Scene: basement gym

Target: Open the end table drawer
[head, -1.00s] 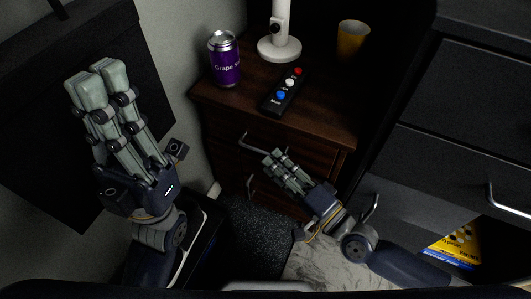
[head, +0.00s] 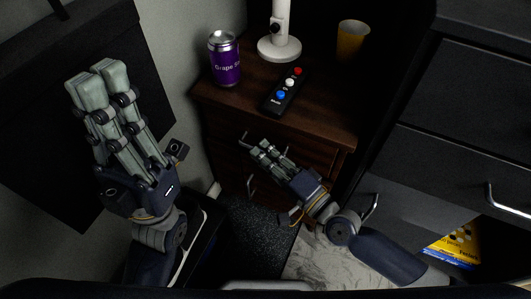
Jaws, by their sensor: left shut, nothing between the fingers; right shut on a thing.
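The end table (head: 325,110) is dark brown wood and stands at the back middle. Its upper drawer front (head: 309,155) is below the top, with a metal bar handle (head: 244,136) at its left part. The drawer looks closed. My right gripper (head: 258,149) is at this handle, shut on it, and its fingers hide most of the bar. A lower handle (head: 251,185) shows beneath. My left gripper (head: 97,82) is shut and empty, raised at the left, well away from the end table.
At right is a dark cabinet (head: 450,100) with an open drawer holding a yellow box (head: 458,246). A dark panel (head: 45,150) is at left.

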